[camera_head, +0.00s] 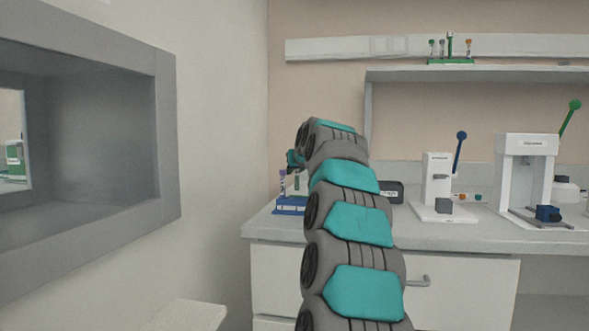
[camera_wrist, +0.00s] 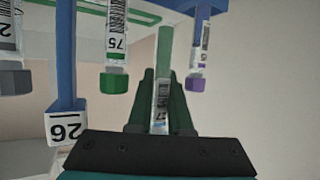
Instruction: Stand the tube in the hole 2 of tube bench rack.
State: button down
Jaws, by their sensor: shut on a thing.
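My gripper (camera_wrist: 162,105) is shut on a clear, pale greenish tube (camera_wrist: 165,48) with a printed label, in the wrist view. Its dark green fingers flank the tube, and the cap end is hidden between them. The held tube's free end points toward the rack, between a green-capped tube (camera_wrist: 114,80) and a purple-capped tube (camera_wrist: 195,82). I cannot tell whether it is inside a hole. In the head view the rack (camera_head: 290,205) stands on the counter, and my arm hides most of the gripper.
A grey-capped tube (camera_wrist: 14,80) also hangs in the wrist view, beside a white number tag (camera_wrist: 66,126). On the counter (camera_head: 450,235) stand a dark box (camera_head: 390,191) and two white presses (camera_head: 437,185). A grey-framed opening (camera_head: 165,135) is at left.

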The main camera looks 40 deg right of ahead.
aim_at(295, 184)
jog(key=shift+f, duration=0.5)
jog(key=shift+s+f+b, duration=0.1)
jog(key=shift+f+b, duration=0.85)
jog(key=shift+f, duration=0.2)
dwell(1.3)
jog(key=shift+f, duration=0.35)
jog(key=c, duration=0.8)
grip_release()
jog(key=shift+o, duration=0.2)
